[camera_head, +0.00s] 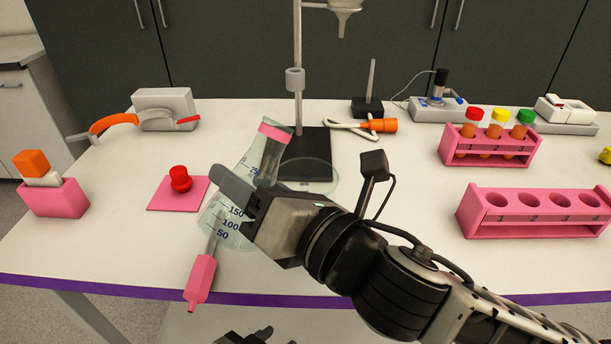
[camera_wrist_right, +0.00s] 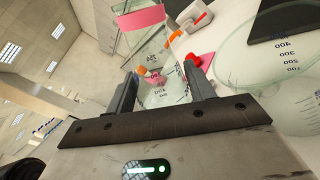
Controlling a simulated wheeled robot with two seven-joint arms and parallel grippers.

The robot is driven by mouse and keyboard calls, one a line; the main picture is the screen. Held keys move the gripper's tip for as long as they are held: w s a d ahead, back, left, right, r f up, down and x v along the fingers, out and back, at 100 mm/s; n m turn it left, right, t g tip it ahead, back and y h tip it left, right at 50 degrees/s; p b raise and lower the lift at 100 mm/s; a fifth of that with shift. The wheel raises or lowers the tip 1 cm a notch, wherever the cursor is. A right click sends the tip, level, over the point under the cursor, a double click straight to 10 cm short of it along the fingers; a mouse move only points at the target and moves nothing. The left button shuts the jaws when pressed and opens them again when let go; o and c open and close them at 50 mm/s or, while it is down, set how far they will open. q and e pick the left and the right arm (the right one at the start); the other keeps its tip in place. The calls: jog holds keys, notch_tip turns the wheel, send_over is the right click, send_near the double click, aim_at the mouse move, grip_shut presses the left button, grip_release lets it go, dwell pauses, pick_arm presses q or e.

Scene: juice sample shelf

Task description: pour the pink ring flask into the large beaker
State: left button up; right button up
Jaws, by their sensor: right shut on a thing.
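The pink ring flask (camera_head: 268,150) is clear conical glass with a pink band round its neck and blue volume marks. It leans with its mouth up and to the right. My right gripper (camera_head: 238,192) is shut on it; the right wrist view shows the flask (camera_wrist_right: 160,62) between both fingers (camera_wrist_right: 163,92). Its contents are hard to make out. The large beaker (camera_wrist_right: 285,85) is clear glass, at the right of the wrist view. In the head view only part of its rim (camera_head: 337,180) shows behind my right gripper. A dark part, perhaps my left gripper (camera_head: 245,338), shows at the bottom edge.
A pink-handled tool (camera_head: 202,277) lies at the front edge. A stand (camera_head: 298,95) with a black base is behind the beaker. A pink mat (camera_head: 165,204) with a red-topped object is left. Pink racks (camera_head: 478,220) stand right. Table is clear at front right.

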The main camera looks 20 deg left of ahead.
jog(key=shift+s+a+r+m, duration=0.1)
jog(key=shift+s+r+m, duration=0.05)
jog(key=shift+r+m, duration=0.3)
pick_arm(q)
jog(key=shift+w+r, duration=0.1)
jog(key=shift+r, duration=0.2)
jog(key=shift+d, duration=0.1)
pick_arm(e)
jog(key=shift+m, duration=0.25)
pick_arm(q)
jog(key=shift+f+b, duration=0.45)
jog(key=shift+f, duration=0.1)
pick_arm(e)
jog(key=shift+f, duration=0.35)
pick_arm(q)
jog(key=shift+d+b, duration=0.15)
jog(key=shift+b, duration=0.65)
pick_arm(e)
jog(key=shift+s+f+m, duration=0.15)
jog(key=shift+f+m, duration=0.45)
jog(key=shift+f, duration=0.15)
pick_arm(q)
jog(key=shift+f+n+b, duration=0.3)
jog(key=shift+f+b, duration=0.05)
jog(key=shift+b, duration=0.05)
pick_arm(e)
jog(key=shift+f, duration=0.45)
